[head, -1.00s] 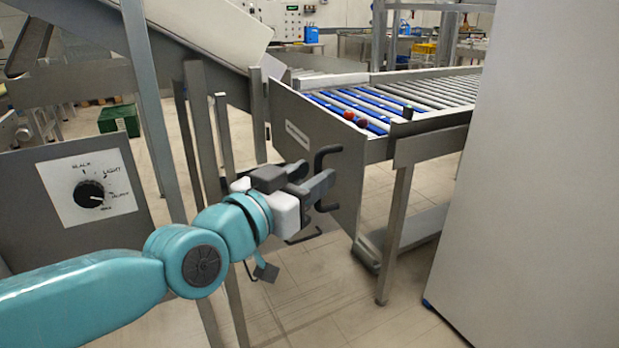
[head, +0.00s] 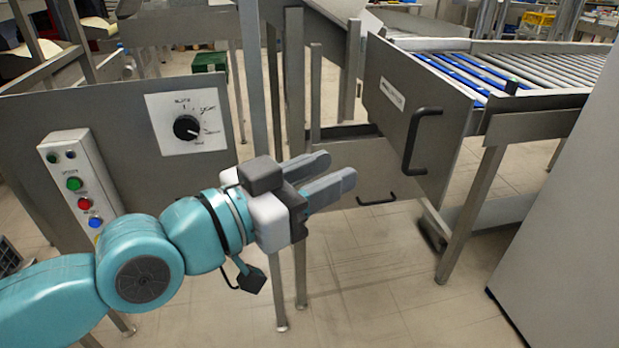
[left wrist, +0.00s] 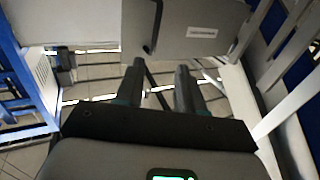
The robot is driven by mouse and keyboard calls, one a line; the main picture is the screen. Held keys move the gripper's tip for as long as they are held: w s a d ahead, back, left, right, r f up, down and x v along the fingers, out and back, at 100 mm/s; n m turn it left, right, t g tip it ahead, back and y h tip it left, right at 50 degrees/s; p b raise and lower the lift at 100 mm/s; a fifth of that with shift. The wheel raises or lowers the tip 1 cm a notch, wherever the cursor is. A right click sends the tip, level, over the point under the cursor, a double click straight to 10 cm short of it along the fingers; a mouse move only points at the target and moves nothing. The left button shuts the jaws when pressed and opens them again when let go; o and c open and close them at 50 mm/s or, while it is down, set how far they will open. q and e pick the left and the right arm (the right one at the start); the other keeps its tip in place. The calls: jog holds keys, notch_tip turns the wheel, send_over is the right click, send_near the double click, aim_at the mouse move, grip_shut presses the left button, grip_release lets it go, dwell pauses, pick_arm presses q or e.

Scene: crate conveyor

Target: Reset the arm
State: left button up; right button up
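My left arm is teal, and its left gripper (head: 338,170) has grey fingers parted with nothing between them. It is in the middle of the head view, to the left of a grey panel (head: 408,135) with a black bar handle (head: 420,140). The fingertips are apart from this handle. In the left wrist view the gripper (left wrist: 160,68) shows its two fingers with a clear gap, pointing toward a grey panel with a white label (left wrist: 202,32). My right gripper is not in view.
A dial plate (head: 188,124) and a button box (head: 80,185) are on the left metal panel. A roller conveyor (head: 510,70) stands at the upper right, and a plain grey surface (head: 570,240) fills the right edge. Tiled floor shows below the gripper.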

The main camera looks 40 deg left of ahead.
pick_arm(q)
jog(key=shift+s+a, duration=0.1)
jog(key=shift+s, duration=0.9)
jog(key=w+d+f+g, duration=0.2)
jog(key=w+f, duration=0.4)
jog(key=f, duration=0.2)
jog(key=w+d+f+g, duration=0.2)
jog(key=w+f+g, duration=0.1)
jog(key=w+f, duration=0.3)
jog(key=w+d+f+n+g, duration=0.1)
jog(key=d+f+g, duration=0.1)
jog(key=f, duration=0.7)
jog(key=d+f+g, duration=0.1)
jog(key=f+g, duration=0.2)
jog(key=f, duration=0.7)
jog(key=s+d+f+n+g, duration=0.1)
jog(key=s+d+f+g, duration=0.1)
jog(key=s+f, duration=0.5)
jog(key=s+d+f+n+g+h, duration=0.1)
jog(key=s+d+f+g, duration=0.15)
jog(key=f, duration=0.75)
jog(key=s+d+f+g, duration=0.25)
jog(key=s+f, duration=0.35)
jog(key=f, duration=0.3)
notch_tip(320, 180, up, 20)
jog(key=p, duration=1.9)
jog(key=shift+w+a+f, duration=0.2)
